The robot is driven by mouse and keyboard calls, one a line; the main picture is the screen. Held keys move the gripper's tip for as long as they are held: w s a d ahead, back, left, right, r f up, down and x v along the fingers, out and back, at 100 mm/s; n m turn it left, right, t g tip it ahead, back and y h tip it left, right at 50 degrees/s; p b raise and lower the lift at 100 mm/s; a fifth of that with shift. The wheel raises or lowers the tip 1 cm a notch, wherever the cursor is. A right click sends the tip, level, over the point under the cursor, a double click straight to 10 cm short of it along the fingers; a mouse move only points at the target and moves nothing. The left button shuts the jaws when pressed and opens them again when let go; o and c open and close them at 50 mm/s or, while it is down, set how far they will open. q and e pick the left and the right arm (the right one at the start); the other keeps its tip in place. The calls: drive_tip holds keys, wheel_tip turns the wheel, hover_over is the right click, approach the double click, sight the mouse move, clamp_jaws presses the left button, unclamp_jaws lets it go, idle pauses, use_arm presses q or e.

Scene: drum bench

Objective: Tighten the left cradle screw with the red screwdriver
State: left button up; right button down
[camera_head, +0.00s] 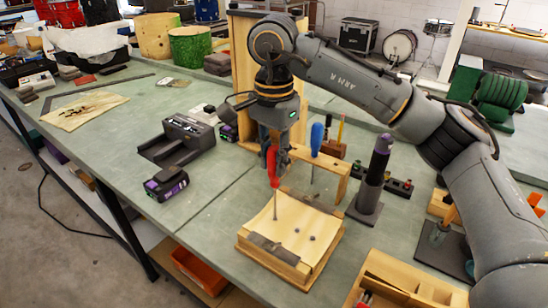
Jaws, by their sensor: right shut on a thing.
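The red screwdriver (272,163) is held upright in my right gripper (275,150), which is shut on its handle. Its thin shaft points down over the left part of the wooden cradle (292,278). The tip shows against the pale curved piece (288,225) in the cradle; I cannot tell whether it touches anything. Dark strips (272,250) lie along the front and back of the curved piece, and two small dark spots show on it. The left cradle screw cannot be made out clearly. My left gripper is not in view.
A wooden rack with a blue screwdriver (316,138) stands just behind the cradle. A dark stand with a purple-topped tool (380,160) is to the right. A wooden box (405,280) stands front right. A battery (166,184) and charger (180,140) lie left; bench between is clear.

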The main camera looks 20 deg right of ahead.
drive_tip(key=shift+w+r+p, duration=0.15)
drive_tip(key=shift+r+p, duration=0.15)
drive_tip(key=shift+p, duration=0.05)
drive_tip(key=n, duration=0.9)
drive_tip(key=shift+s+n, duration=0.25)
drive_tip(key=shift+n, duration=0.15)
drive_tip(key=n, duration=1)
drive_tip(key=shift+d, duration=0.15)
drive_tip(key=shift+f, duration=0.35)
